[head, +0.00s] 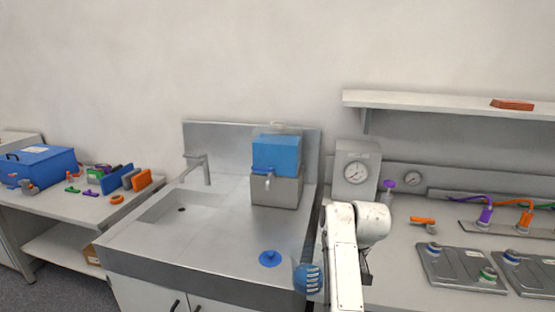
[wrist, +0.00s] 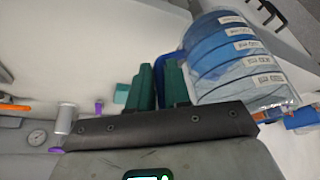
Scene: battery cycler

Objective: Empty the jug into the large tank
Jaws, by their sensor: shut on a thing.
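The ribbed blue jug (head: 307,279) is at the front right edge of the sink counter in the head view, just left of my white arm. In the wrist view the jug (wrist: 238,60) is clear blue plastic with several white labels, right of my gripper (wrist: 164,85). The green fingers are close together, shut on the jug's blue handle side, which they partly hide. Its exact tilt and its contents are hard to tell. A large blue tank (head: 276,154) with a tap stands on a grey metal box at the back of the counter, apart from the jug.
A round blue lid (head: 269,258) lies on the counter. A sink basin (head: 183,207) with a faucet (head: 199,167) is to the left. A gauge unit (head: 356,172) stands behind my arm. A shelf (head: 440,102) hangs at upper right. The counter between lid and tank is clear.

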